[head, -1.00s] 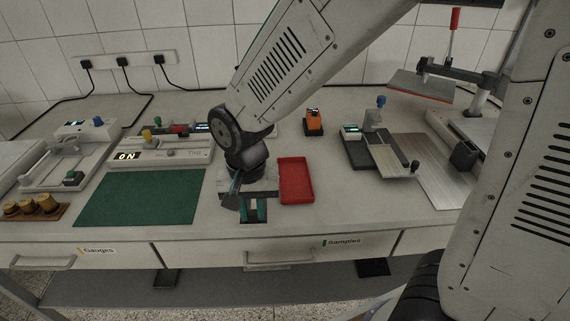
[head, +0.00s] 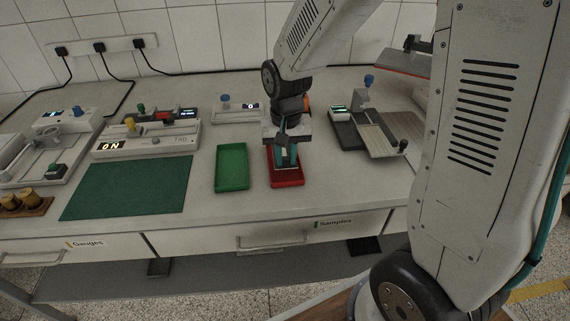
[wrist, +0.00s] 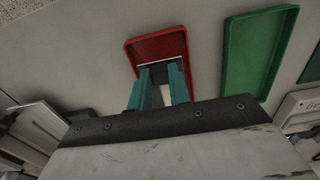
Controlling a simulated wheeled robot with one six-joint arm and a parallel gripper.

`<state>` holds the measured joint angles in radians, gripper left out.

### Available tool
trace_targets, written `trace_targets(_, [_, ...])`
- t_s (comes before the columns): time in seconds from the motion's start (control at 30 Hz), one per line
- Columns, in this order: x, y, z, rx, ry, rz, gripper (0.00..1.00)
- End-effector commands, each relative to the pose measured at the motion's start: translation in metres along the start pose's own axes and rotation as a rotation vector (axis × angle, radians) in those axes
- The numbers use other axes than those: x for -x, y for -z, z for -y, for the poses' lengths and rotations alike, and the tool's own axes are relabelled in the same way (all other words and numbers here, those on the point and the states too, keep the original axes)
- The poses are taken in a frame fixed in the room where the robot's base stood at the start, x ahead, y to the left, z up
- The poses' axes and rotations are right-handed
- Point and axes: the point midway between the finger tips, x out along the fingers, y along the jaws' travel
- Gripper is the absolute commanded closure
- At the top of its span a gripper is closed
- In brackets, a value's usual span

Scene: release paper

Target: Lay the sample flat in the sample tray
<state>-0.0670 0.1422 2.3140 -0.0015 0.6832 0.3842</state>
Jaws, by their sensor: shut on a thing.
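My gripper (head: 287,160) hangs over the red tray (head: 288,183), fingers pointing down. In the wrist view its two teal fingers (wrist: 161,84) are shut on a small pale sample (wrist: 167,96), mostly hidden between them. The fingertips overlap the near end of the red tray (wrist: 158,45) in that view. I cannot tell whether the sample touches the tray floor. A green tray (head: 232,167) stands empty beside it to the left; it also shows at right in the wrist view (wrist: 254,50). No label tells which tray is the sample tray.
A green mat (head: 128,188) lies left of the trays. The bench front edge and a drawer marked Samples (head: 335,222) lie below the trays.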

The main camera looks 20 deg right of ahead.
Motion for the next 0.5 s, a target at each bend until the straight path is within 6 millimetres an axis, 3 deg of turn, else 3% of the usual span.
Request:
trace_targets(0.2, [-0.029,-0.001,0.001,0.001,-0.002,0.004,1.00])
trace_targets(0.5, [-0.032,-0.001,0.001,0.001,-0.001,0.002,1.00])
